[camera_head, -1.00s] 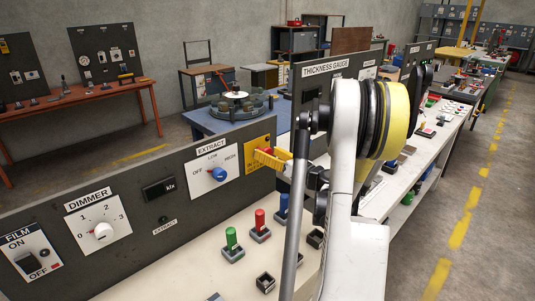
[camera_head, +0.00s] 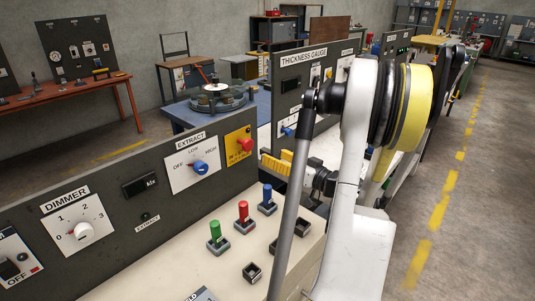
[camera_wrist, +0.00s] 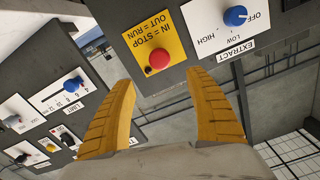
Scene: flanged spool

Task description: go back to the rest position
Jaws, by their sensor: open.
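My gripper (camera_head: 276,165) has two yellow fingers, seen at the middle of the head view beside my arm. In the wrist view my gripper (camera_wrist: 162,95) is open, its fingers spread apart with nothing between them. A round red button (camera_wrist: 158,60) on a yellow plate (camera_wrist: 147,38) marked IN = STOP, OUT = RUN lies beyond the fingertips in that view. In the head view the red button (camera_head: 246,146) is just left of my gripper, with a visible gap. Whether the button is in or out is hard to tell.
The dark panel carries the EXTRACT dial (camera_head: 200,167) and DIMMER dial (camera_head: 83,230). Green (camera_head: 215,231), red (camera_head: 243,211) and blue (camera_head: 267,195) pegs stand on the pale bench. The THICKNESS GAUGE panel (camera_head: 291,75) stands behind my gripper. Floor at the right is clear.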

